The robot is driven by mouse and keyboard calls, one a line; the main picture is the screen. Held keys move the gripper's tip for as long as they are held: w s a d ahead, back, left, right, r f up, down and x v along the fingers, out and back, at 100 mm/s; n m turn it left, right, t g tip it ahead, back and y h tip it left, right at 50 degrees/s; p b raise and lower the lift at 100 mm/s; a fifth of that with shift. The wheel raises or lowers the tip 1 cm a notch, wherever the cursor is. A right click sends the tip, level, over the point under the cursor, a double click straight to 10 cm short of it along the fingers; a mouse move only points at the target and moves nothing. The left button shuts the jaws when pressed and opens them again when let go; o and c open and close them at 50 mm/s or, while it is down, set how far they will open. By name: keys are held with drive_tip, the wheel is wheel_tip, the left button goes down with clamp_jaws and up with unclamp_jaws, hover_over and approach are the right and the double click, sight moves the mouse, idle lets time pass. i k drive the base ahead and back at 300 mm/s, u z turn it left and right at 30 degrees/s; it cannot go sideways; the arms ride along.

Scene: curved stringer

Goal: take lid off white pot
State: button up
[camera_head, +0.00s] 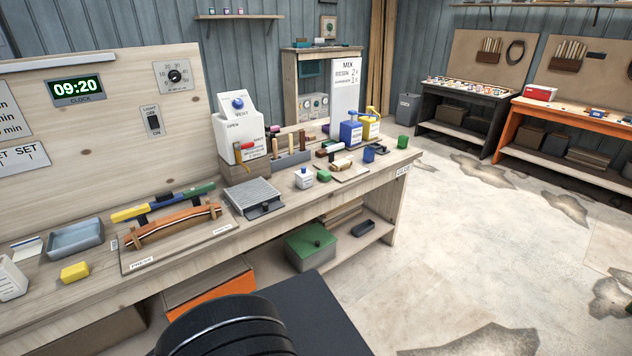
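A small white pot (304,179) with a label on its front stands upright near the front edge of the long wooden bench, right of a grey ribbed plate. Its top appears closed, with a small raised part on it; the detail is too small to make out. My gripper is not in view. A dark rounded part of my own body shows at the bottom of the picture, well short of the bench.
A green box (309,247) sits on the lower shelf. The floor at right is open.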

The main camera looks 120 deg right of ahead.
sight(303, 172)
drive_tip(key=z, duration=4.05)
drive_tip(key=k, duration=0.55)
drive_tip(key=z, duration=0.8)
drive_tip(key=i, duration=1.7)
drive_tip(key=u, duration=0.6)
drive_tip(key=i, duration=0.75)
drive_tip(key=u, duration=1.2)
drive_tip(key=i, duration=0.25)
drive_tip(key=u, duration=0.15)
